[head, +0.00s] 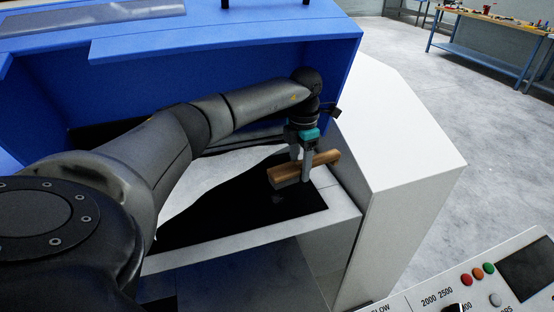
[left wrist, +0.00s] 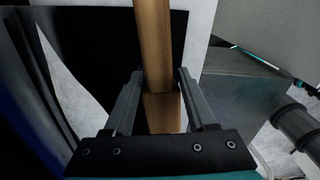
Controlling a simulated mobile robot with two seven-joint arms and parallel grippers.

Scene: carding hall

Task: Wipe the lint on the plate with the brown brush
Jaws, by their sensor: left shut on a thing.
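The brown brush (head: 323,161) is a wooden bar, and it also shows upright in the middle of the left wrist view (left wrist: 154,40). My left gripper (head: 300,168) is shut on it, with one finger on each side of the bar. The black plate (head: 235,223) lies inside the machine's opening, below and left of the brush; it also shows dark in the left wrist view (left wrist: 95,50). The brush is over the plate's right end; I cannot tell whether it touches. A faint grey patch shows on the plate below the brush; I cannot tell whether it is lint. My right gripper is out of view.
A blue machine hood (head: 230,40) overhangs my left arm. White machine casing (head: 395,130) stands right of the plate, and a white front edge (head: 250,240) borders it. A control panel (head: 480,285) is at lower right. A workbench (head: 490,35) stands far off across clear floor.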

